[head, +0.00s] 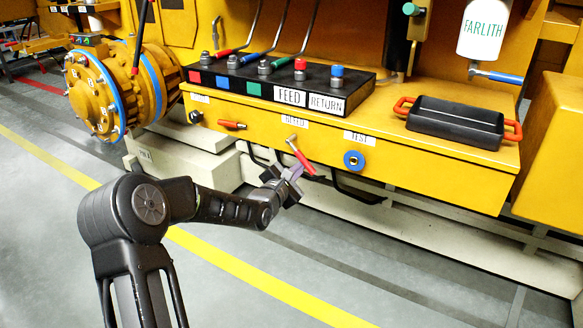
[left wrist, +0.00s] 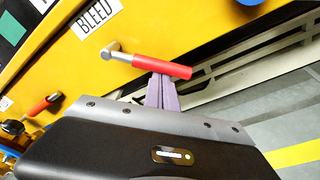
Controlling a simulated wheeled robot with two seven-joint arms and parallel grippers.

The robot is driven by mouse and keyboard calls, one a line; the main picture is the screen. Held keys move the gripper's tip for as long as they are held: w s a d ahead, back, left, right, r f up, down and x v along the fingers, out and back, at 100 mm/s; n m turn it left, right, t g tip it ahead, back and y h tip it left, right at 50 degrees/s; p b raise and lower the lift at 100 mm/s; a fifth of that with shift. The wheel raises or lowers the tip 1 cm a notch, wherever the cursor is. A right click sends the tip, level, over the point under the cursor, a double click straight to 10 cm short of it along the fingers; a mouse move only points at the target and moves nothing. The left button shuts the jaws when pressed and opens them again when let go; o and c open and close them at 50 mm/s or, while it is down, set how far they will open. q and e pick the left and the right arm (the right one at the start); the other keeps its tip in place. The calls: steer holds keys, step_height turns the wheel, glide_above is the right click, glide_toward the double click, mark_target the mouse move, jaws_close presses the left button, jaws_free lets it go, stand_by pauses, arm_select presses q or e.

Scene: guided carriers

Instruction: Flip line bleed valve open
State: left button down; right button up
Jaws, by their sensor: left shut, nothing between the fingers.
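The line bleed valve has a red lever (head: 303,160) on a metal stem below the BLEED label (head: 295,122) on the yellow front panel. In the head view the lever slants down to the right from its stem. In the left wrist view the red lever (left wrist: 160,66) and the BLEED label (left wrist: 97,17) show close up. My left gripper (head: 294,173) is shut and empty, its purple fingertips at the lever. In the left wrist view the fingertips (left wrist: 162,78) reach the lever's underside near its free end; I cannot tell if they touch. My right gripper is not in view.
Another red lever (head: 232,125) sits left on the same panel. A blue-ringed port (head: 354,160) is right of the bleed valve, under the TEST label (head: 355,137). A black tray (head: 455,128) with red handles stands on the ledge. A dark bar (head: 355,190) hangs below the panel.

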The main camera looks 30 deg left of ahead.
arm_select(q)
steer(key=n, duration=0.1)
steer(key=d+r+n+p, duration=0.1)
steer(key=shift+d+r+n+h, duration=0.3)
steer(key=shift+d+r, duration=0.8)
steer(key=shift+r, duration=0.35)
steer(key=shift+d+r+p, duration=0.15)
steer(key=shift+r+p, duration=0.15)
steer(key=shift+r, duration=0.25)
steer(key=shift+w+r, duration=0.15)
steer(key=shift+r, duration=0.1)
steer(key=shift+f, duration=0.1)
